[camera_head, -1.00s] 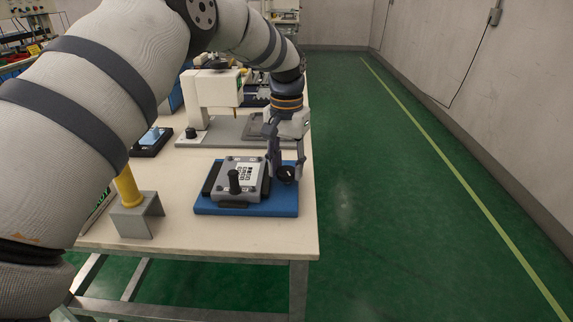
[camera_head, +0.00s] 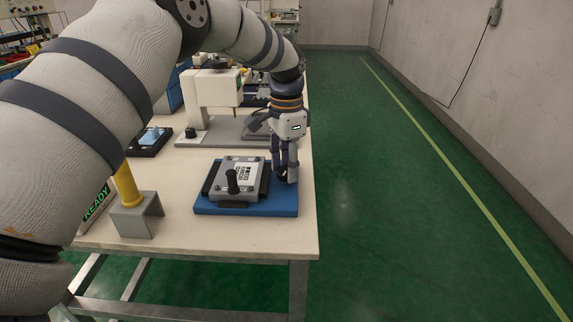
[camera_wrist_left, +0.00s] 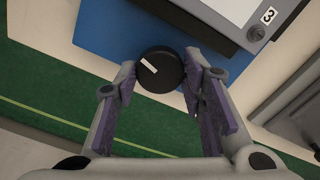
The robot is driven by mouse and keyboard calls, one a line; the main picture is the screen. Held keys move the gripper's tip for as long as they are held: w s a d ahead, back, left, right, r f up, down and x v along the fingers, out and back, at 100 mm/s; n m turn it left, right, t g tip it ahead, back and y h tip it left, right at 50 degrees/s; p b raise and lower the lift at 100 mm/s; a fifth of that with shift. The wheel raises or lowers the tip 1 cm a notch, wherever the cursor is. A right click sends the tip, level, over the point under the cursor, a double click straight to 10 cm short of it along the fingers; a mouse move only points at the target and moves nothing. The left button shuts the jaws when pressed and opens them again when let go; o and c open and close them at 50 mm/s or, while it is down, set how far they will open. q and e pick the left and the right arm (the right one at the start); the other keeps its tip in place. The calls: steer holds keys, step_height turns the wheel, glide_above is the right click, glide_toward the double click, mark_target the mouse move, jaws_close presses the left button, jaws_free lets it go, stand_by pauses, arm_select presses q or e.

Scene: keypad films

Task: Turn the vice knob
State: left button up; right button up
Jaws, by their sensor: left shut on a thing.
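The vice knob is round and black with a white mark; in the left wrist view the knob (camera_wrist_left: 160,72) sits between the fingertips of my left gripper (camera_wrist_left: 160,88). In the head view my left gripper (camera_head: 286,176) points down at the right side of the blue base (camera_head: 236,208), its fingers shut on the knob and mostly hiding it. The vice is a grey block (camera_head: 242,188) with a printed label and a black upright handle (camera_head: 232,181). My right gripper is not in view.
A white press-like machine (camera_head: 215,92) stands behind on the table. A yellow cylinder on a grey bracket (camera_head: 135,215) stands left of the vice, near a green READY sign (camera_head: 97,203). The table edge is just right of the blue base, with open floor beyond.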

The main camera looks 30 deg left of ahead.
mark_target(286, 170)
arm_select(q)
steer(key=shift+f, duration=0.1)
stand_by(0.4)
steer(key=o, duration=1.2)
step_height(286, 170, up, 12)
steer(key=shift+r, duration=0.1)
